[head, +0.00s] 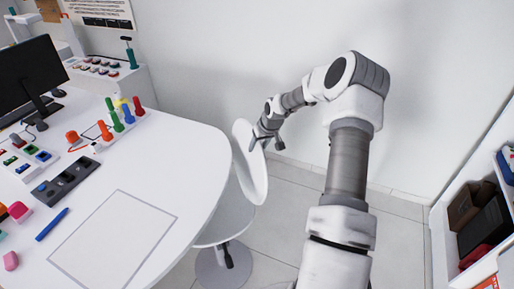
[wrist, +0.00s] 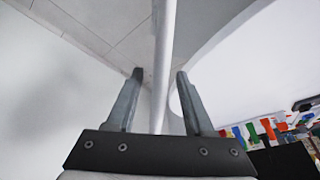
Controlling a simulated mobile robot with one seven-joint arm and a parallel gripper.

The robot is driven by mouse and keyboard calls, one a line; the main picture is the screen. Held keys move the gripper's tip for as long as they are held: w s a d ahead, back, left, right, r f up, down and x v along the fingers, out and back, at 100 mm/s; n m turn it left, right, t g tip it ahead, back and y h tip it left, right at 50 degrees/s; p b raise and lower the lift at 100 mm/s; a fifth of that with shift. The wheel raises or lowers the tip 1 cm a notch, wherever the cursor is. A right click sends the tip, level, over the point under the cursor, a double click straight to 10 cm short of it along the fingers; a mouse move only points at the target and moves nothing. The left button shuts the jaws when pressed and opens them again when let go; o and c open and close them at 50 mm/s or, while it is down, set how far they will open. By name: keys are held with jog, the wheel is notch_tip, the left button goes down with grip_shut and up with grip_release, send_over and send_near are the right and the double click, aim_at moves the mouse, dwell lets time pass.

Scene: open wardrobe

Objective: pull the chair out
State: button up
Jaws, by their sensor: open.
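The white chair (head: 250,172) stands at the rounded end of the white table, its seat partly hidden by the table edge. Its thin backrest stands upright, facing the table. My gripper (head: 266,143) is at the backrest's upper right side in the head view. In the wrist view my gripper (wrist: 160,76) is open, and the edge of the chair's backrest (wrist: 165,45) runs between its two fingers. A gap shows beside the fingers, so they are not closed on it. Whether either finger touches the backrest I cannot tell.
The white table (head: 180,165) fills the left, with a monitor (head: 28,75), coloured pegs and small blocks on it. A white shelf unit (head: 440,240) with boxes stands at the right. A bare wall is behind the chair. Tiled floor (head: 300,205) is free between chair and shelf.

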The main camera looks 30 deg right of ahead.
jog(key=shift+x, duration=1.2)
jog(key=shift+c, duration=0.3)
grip_shut()
jog(key=shift+d, duration=0.1)
